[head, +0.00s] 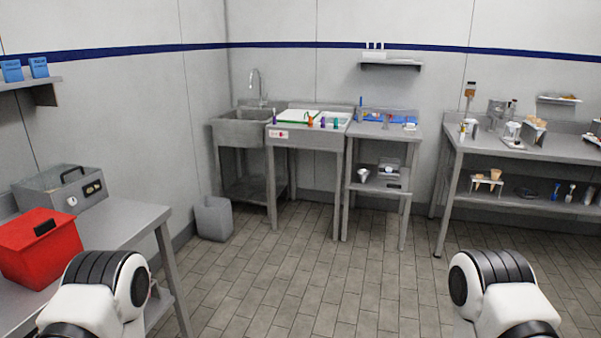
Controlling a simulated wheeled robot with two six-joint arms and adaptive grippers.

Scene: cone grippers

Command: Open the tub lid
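I cannot tell for certain which thing is the tub. A white-topped basin unit (322,118) with a green edge and several small coloured handles stands at the back, left of centre. A grey metal box (60,190) with a black handle on top stands on the left table, and its top looks closed. Only rounded white and black links of my two arms show at the bottom left and bottom right. Both grippers are out of view, and neither arm link is near the basin unit.
A red bin (40,250) stands on the left table (120,225). A steel sink (242,130) stands in the back corner, with a grey waste bin (213,218) on the floor. A small side table (385,130) and a long workbench (530,150) stand to the right. The tiled floor between is clear.

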